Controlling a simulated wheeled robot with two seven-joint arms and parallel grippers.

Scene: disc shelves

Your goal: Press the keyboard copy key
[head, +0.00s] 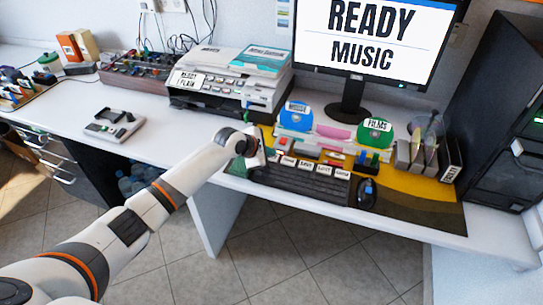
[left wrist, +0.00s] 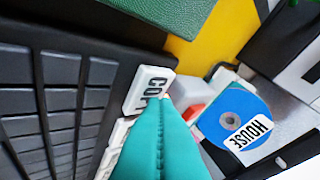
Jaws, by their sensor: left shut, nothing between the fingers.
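The white key (left wrist: 146,90) lettered "COP…", its end hidden by the fingers, stands at the keyboard's edge in the left wrist view. The dark keyboard (head: 300,183) lies at the desk's front in the head view, with a row of white labelled keys (head: 323,169) along its back. My left gripper (left wrist: 164,100) shows as teal fingers, shut and empty, their tips at or just over the key's edge; contact cannot be told. In the head view my left gripper (head: 257,160) is at the keyboard's left end. My right gripper is out of view.
The blue HOUSE disc (left wrist: 230,120) stands near the fingers. A green FILMS disc (head: 375,133) is behind the keyboard, and a mouse (head: 366,193) lies right of it. The monitor (head: 375,38) reads READY MUSIC. A printer (head: 228,80) stands left; the desk's left front is mostly clear.

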